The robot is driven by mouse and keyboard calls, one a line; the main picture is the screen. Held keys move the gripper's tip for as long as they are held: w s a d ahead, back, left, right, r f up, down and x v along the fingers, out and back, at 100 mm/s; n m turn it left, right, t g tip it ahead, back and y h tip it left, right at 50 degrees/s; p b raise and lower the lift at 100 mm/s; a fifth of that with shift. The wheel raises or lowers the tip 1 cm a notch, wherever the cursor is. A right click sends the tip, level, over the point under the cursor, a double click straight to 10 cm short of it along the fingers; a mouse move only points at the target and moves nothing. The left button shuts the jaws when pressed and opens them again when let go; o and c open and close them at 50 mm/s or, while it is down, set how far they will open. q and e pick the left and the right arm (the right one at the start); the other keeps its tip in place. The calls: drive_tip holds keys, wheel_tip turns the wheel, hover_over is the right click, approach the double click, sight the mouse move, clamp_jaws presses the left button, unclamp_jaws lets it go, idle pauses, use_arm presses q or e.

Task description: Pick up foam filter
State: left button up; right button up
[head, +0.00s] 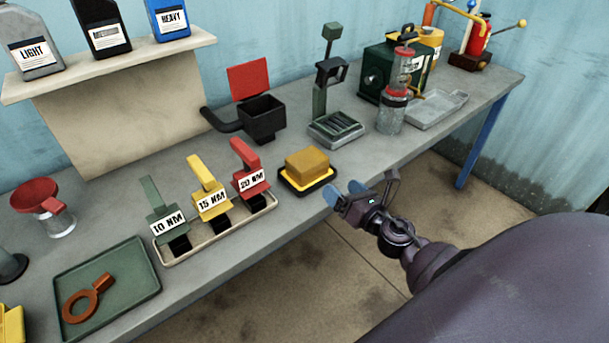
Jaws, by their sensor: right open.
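The foam filter looks to be the mustard-yellow block (307,163) lying in a shallow black tray with a yellow edge (297,188), near the front edge of the bench. My right gripper (345,191) is open and empty, with its blue fingertips just right of the tray and a little nearer to me. The fingers are apart from the block. My left gripper is not in view.
Left of the block, a beige tray (215,236) holds green, yellow and red labelled tools. Behind it stand a black box (263,118) with a red lid and a green stand (330,95). A green tray (105,285) holds an orange ring tool (87,298).

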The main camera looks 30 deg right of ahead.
drive_tip(key=w+n, duration=0.1)
drive_tip(key=n, duration=0.3)
approach(309, 161)
drive_tip(key=w, duration=0.2)
drive_tip(key=shift+w+d+r+n+y, duration=0.15)
drive_tip(key=shift+w+d+n+y, duration=0.15)
drive_tip(key=shift+w+d+n, duration=0.1)
drive_tip(key=shift+w+a+f, duration=0.1)
drive_tip(key=shift+w+a, duration=0.05)
drive_tip(key=shift+w, duration=0.9)
drive_tip(key=shift+w+a+f, duration=0.1)
drive_tip(key=shift+w+a, duration=0.05)
drive_tip(key=shift+w, duration=0.85)
drive_tip(key=shift+w+a+f, duration=0.15)
drive_tip(key=shift+w, duration=0.9)
drive_tip(key=c, duration=1)
drive_tip(key=shift+c, duration=0.2)
